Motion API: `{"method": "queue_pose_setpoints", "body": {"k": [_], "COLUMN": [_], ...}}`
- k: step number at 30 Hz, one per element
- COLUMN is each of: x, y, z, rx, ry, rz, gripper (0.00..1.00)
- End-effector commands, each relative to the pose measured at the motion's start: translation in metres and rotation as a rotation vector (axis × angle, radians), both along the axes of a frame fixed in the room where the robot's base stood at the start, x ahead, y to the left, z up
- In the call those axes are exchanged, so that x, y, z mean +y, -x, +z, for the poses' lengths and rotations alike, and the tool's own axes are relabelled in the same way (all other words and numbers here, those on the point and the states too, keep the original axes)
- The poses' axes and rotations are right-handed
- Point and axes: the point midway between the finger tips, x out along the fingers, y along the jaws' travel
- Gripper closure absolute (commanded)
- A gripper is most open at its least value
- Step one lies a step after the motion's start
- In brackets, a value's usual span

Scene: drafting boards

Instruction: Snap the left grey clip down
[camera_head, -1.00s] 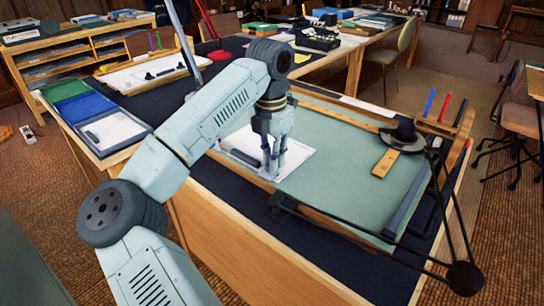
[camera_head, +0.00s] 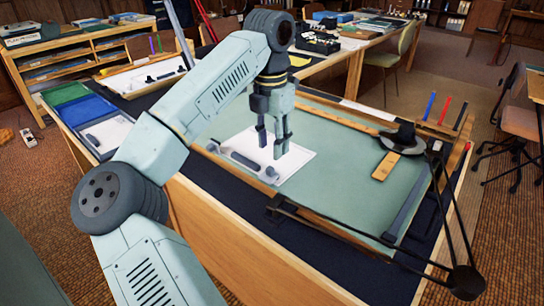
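A white sheet (camera_head: 293,161) lies on the green drafting board (camera_head: 345,150). A grey strip with a dark bar (camera_head: 245,160) runs along the sheet's near left edge. A small light grey piece, seemingly the left grey clip (camera_head: 212,147), is at the strip's left end. A similar piece (camera_head: 270,174) is at its right end. I cannot tell whether either is up or down. My gripper (camera_head: 271,147) points down over the sheet, right of the strip's middle and apart from both pieces. Its fingers are spread with nothing visible between them.
A wooden piece (camera_head: 384,166) lies on the board. A tray with coloured compartments (camera_head: 88,107) stands at left.

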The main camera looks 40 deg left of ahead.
Motion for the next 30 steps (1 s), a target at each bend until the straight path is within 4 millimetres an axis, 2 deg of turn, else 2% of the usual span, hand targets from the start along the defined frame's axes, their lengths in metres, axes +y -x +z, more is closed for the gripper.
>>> {"method": "queue_pose_setpoints", "body": {"k": [3,10,15,30], "x": [0.000,0.000,0.000,-0.002], "y": [0.000,0.001,0.001,0.000], "z": [0.026,0.057,0.062,0.062], "rx": [0.000,0.000,0.000,-0.004], "ry": [-0.004,-0.002,0.001,0.003], "rz": [0.000,0.000,-0.002,-0.005], "gripper": [0.65,0.65,0.65,0.65]}}
